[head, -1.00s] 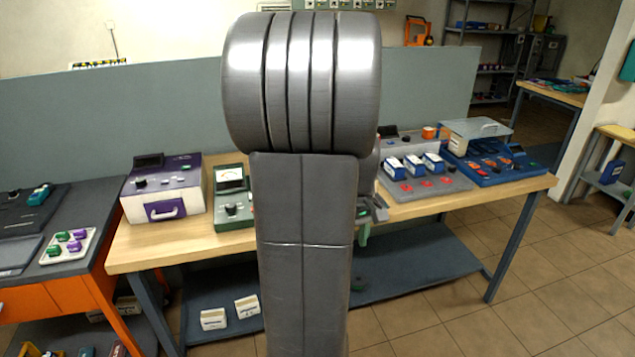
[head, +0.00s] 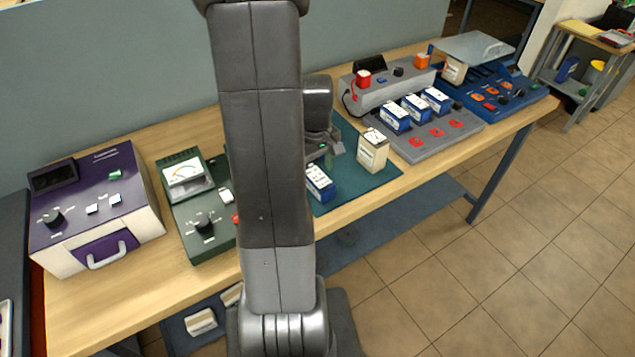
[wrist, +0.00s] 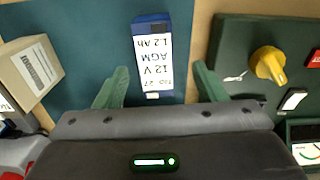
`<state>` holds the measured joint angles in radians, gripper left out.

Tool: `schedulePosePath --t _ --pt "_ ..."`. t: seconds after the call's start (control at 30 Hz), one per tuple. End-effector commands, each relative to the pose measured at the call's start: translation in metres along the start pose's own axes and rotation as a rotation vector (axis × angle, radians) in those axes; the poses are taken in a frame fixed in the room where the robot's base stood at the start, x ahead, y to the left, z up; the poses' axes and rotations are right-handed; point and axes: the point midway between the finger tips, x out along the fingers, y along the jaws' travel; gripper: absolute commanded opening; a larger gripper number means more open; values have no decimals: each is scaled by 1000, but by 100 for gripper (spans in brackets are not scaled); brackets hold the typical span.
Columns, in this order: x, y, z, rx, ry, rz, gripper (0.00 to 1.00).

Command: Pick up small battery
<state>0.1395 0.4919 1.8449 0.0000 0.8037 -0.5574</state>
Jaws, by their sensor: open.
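The small battery (wrist: 153,58) is a blue block with a white label reading 12 V AGM 1.2 Ah. It stands on the dark teal mat (wrist: 75,35). In the head view the battery (head: 320,184) shows just right of my arm, on the mat (head: 350,195). My gripper (wrist: 157,82) has two green fingers, spread open and empty. In the wrist view the battery's near end lies between the fingertips, with a gap on both sides. How far above it the fingers are I cannot tell. My arm partly hides my gripper (head: 328,150) in the head view.
A cream battery (head: 373,152) stands on the mat to the right. A green meter unit (head: 190,205) is left of my arm. A grey charger (head: 436,138) holds three blue-and-white batteries. A purple tester (head: 95,205) and a blue station (head: 500,95) stand at the bench ends.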

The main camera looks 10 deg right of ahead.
Motion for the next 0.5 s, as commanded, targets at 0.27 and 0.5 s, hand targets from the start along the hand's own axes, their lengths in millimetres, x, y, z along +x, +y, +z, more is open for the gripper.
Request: schedulePosePath --t 0.27,0.5 --pt "33 4 3 0 -4 -2 65" --pt "41 5 2 0 -1 -1 65"
